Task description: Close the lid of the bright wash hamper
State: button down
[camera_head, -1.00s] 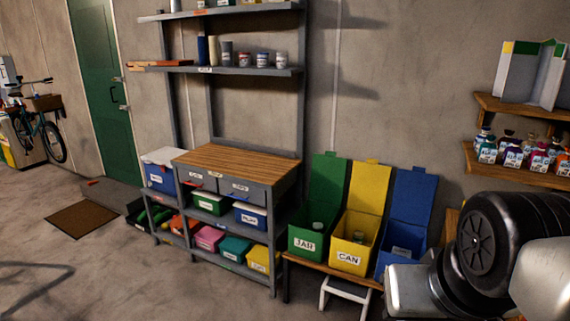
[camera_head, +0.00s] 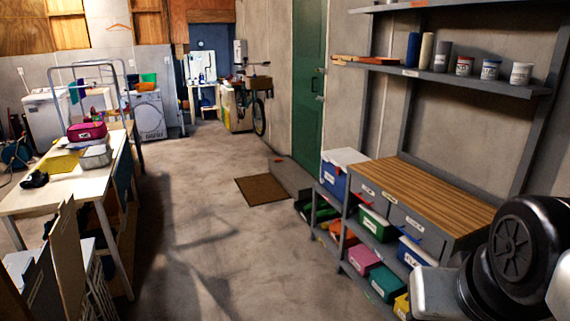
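At the lower left edge a pale slatted hamper-like container (camera_head: 99,288) shows in part, with a brown upright panel (camera_head: 67,262) beside it that looks like a raised lid. A darker panel with a small label stands next to it. I cannot tell which of these, if any, is the bright wash hamper, as the frame edge cuts them off. Only links of my arm show at the lower right; my gripper's fingers are not in view.
A work table (camera_head: 35,198) with a pink bag (camera_head: 87,132) stands at left. A workbench (camera_head: 440,192) with drawers and bins stands at right. Open concrete floor (camera_head: 200,230) runs between them, past a brown mat (camera_head: 262,190), to a washer (camera_head: 148,115) and bicycle (camera_head: 258,105).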

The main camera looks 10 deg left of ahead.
aim_at(64, 237)
jog(key=i+j+u, duration=0.15)
jog(key=i+u, duration=0.55)
jog(key=i+l+u, duration=0.1)
jog(key=i+u, duration=0.25)
jog(key=i, duration=0.15)
jog(key=i+j+u, duration=0.15)
jog(key=i+j, duration=0.25)
jog(key=i, duration=0.15)
jog(key=i+j+u, duration=0.1)
jog(key=i+j, duration=0.25)
jog(key=i, duration=0.2)
jog(key=i+j, duration=0.25)
